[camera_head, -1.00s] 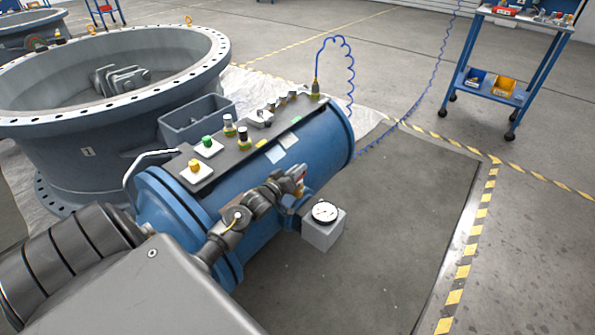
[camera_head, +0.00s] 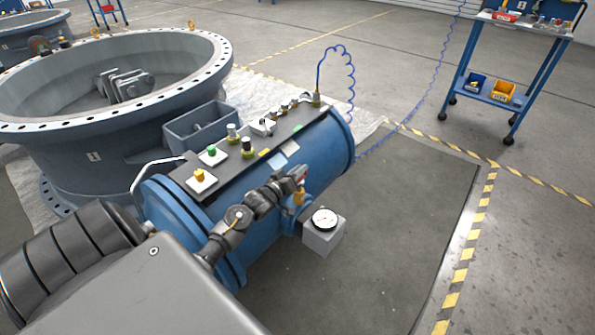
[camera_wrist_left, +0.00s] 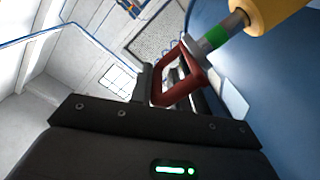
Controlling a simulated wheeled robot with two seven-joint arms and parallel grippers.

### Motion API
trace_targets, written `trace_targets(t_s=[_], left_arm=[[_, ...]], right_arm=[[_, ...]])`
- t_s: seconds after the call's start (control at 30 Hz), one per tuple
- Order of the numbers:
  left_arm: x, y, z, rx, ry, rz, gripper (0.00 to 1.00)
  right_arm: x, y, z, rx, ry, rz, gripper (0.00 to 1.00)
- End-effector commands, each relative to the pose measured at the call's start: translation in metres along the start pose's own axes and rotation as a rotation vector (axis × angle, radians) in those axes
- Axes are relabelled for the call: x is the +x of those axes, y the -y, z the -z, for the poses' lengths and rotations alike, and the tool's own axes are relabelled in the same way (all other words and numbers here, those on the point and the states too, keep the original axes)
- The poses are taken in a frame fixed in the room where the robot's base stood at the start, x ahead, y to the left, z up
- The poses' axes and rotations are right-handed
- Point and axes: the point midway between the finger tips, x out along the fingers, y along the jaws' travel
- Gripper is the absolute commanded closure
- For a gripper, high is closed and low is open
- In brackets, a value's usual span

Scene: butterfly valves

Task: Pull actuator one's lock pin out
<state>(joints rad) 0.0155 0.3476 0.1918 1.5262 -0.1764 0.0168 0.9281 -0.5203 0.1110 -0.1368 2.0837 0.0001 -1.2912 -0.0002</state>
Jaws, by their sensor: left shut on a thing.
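The blue actuator cylinder (camera_head: 275,200) lies beside the big grey valve ring (camera_head: 110,175). The lock pin's red handle (camera_wrist_left: 176,80) is a loop in the left wrist view. From it a steel shaft with a green band (camera_wrist_left: 213,37) runs to a yellow-brass housing (camera_wrist_left: 272,12). In the head view the handle (camera_head: 302,173) is a small red bit above the brass housing (camera_head: 299,197). My left gripper (camera_head: 297,179) is shut on the handle; it also shows in the left wrist view (camera_wrist_left: 172,90). My right gripper is not in view.
A dial gauge (camera_head: 325,219) on a grey block (camera_head: 322,238) stands close to the right of the pin. Coloured fittings line the actuator's top plate (camera_head: 240,160). A coiled blue hose (camera_head: 350,80) rises behind. A blue cart (camera_head: 500,90) stands far right.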

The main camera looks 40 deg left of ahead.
Motion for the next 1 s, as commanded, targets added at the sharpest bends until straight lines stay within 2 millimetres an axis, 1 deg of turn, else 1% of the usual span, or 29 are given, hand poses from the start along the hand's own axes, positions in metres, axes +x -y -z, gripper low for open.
trace_targets(t_s=[0.03, 0.13, 0.57, 0.67, 0.77, 0.87, 1.0], left_arm=[[0.002, -0.01, -0.001, -0.005, -0.001, -0.022, 0.8], [0.002, -0.009, 0.0, -0.004, -0.001, -0.02, 0.67], [-0.001, -0.002, 0.002, -0.002, -0.003, -0.007, 0.67], [-0.005, -0.002, 0.001, -0.001, -0.003, -0.005, 0.67], [-0.017, -0.002, 0.001, -0.001, -0.001, -0.005, 0.67], [-0.035, -0.002, 0.001, -0.001, 0.0, -0.004, 0.67], [-0.064, -0.003, 0.0, -0.003, 0.0, -0.008, 0.67]], right_arm=[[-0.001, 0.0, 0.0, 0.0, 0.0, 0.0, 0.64], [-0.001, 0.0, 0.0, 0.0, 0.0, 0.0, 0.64], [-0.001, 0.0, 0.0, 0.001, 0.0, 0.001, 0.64], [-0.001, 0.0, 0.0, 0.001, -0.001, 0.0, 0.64], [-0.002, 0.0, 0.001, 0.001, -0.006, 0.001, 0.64], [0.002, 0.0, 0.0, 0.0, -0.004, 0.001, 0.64], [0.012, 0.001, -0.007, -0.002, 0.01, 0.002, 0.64]])
